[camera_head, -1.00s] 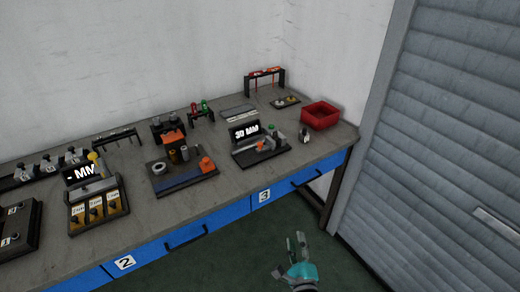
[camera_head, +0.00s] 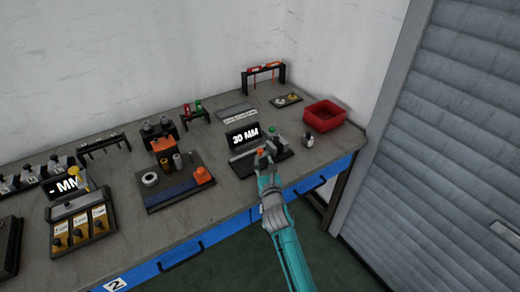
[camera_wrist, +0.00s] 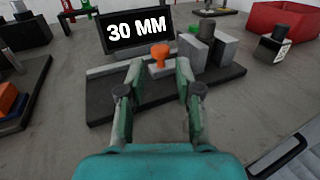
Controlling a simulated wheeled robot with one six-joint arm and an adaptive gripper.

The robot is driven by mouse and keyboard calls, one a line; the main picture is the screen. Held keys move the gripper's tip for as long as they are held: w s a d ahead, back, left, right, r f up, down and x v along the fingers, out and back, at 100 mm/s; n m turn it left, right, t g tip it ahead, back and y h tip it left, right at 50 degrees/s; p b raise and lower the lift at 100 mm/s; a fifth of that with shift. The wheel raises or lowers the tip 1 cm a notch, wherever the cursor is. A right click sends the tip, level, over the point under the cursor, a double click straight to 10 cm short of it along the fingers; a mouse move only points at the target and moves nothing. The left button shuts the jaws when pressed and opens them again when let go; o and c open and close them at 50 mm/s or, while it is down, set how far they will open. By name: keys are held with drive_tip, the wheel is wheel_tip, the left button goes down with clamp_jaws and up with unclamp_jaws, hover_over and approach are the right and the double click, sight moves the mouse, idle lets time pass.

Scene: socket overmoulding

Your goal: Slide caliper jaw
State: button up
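The caliper station has a dark base (camera_wrist: 100,98), a grey rail and a black display reading "30 MM" (camera_wrist: 139,33); the display also shows in the head view (camera_head: 242,136). An orange knob (camera_wrist: 159,56), apparently on the sliding jaw, stands on the rail near its middle. Grey blocks (camera_wrist: 208,45) sit at the right end of the station. My gripper (camera_wrist: 158,88) is open, its two fingers spread in front of the orange knob, one to each side in the wrist view. In the head view, my gripper (camera_head: 265,158) is over the station's front edge and partly hides it.
A red bin (camera_head: 324,116) stands at the right rear of the grey bench. A small dark block with a pale label (camera_head: 308,140) is right of the station. Another fixture with an orange block (camera_head: 202,176) lies to the left. Bare bench lies in front.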

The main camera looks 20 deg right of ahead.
sight(260, 152)
drive_tip(key=w, duration=0.7)
drive_tip(key=shift+w+d, duration=0.1)
drive_tip(key=shift+d, duration=0.2)
clamp_jaws()
